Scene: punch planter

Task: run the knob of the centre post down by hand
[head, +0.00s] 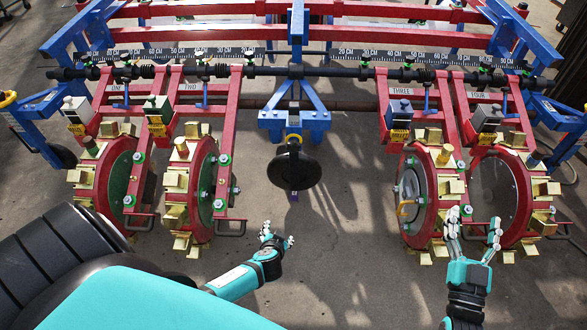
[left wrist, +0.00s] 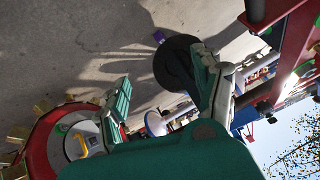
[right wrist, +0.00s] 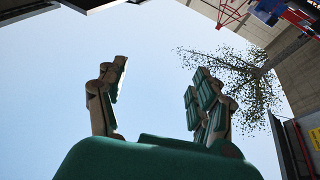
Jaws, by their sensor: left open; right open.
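The blue centre post (head: 297,25) rises at the middle of the red frame, with a blue bracket (head: 310,118) below it. A black round disc (head: 294,170) sits in front of the bracket, with a small purple piece at its lower edge. I cannot tell which part is the knob. My left gripper (head: 277,240) is open and empty, nearer to me than the disc and apart from it. In the left wrist view the disc (left wrist: 175,65) is partly behind one finger. My right gripper (head: 473,232) is open and empty in front of the right-hand wheels; its wrist view shows mostly sky.
Red punch wheels with brass blocks stand left (head: 200,190) and right (head: 420,195) of the centre. A scale bar (head: 170,53) and a dark shaft cross the frame. Bare ground (head: 335,220) lies between the wheel pairs. The right gripper is close to the right wheels.

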